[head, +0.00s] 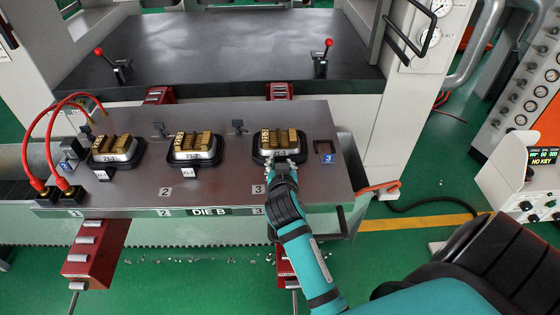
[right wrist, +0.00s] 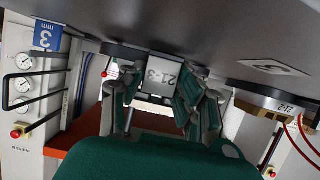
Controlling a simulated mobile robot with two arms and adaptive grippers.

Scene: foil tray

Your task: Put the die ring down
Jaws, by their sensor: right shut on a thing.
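The third die ring (head: 258,157) is black and rounded, at the right end of the die plate. It surrounds a silver die with gold ribs (head: 279,140). My right gripper (head: 284,171) is at its near side. In the right wrist view, my right gripper (right wrist: 160,98) is shut with its fingers on either side of the grey tab marked 21-3 (right wrist: 163,76). The ring's dark edge (right wrist: 122,50) shows beside it. I cannot tell whether the ring touches the plate or is slightly above it. My left gripper is not in view.
The grey die plate (head: 225,188) also carries dies 21-1 (head: 115,150) and 21-2 (head: 195,150) in black rings. A blue sign marked 3 (head: 327,158) stands right of the third ring. Red hoses (head: 48,130) loop at the left. The plate's front middle is clear.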

